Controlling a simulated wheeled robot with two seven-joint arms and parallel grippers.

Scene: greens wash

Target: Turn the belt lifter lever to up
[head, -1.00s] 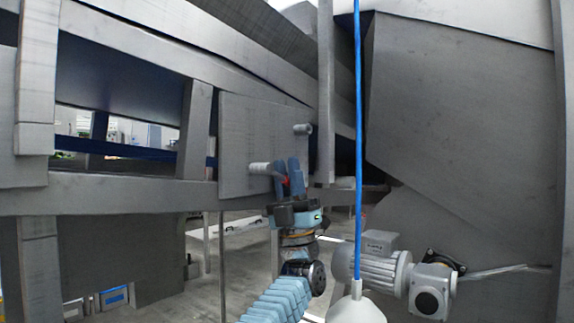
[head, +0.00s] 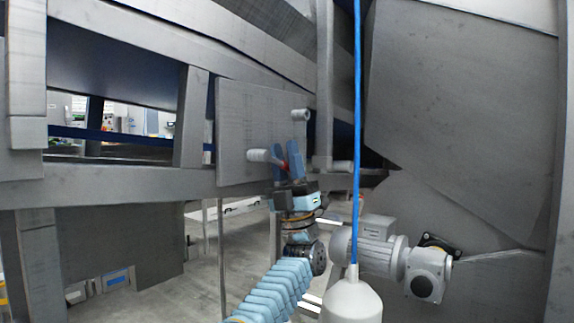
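A grey upright plate (head: 232,130) is fixed to the frame left of centre in the head view. A light grey rounded peg (head: 262,156) sticks out in front of it, with a small red part (head: 284,166) at its right end. I cannot tell for sure which of these belong to the lifter lever. My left gripper (head: 288,160) points up at the red part, its two blue fingers on either side of it. Whether the fingers press on it is not clear. Another grey peg (head: 300,115) sits above. My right gripper is not in view.
A grey post (head: 324,80) stands right of the plate, with a short rod (head: 341,165) near its foot. A blue cable (head: 357,130) hangs to a pale rounded housing (head: 352,302). A grey motor (head: 375,250) sits right of my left arm.

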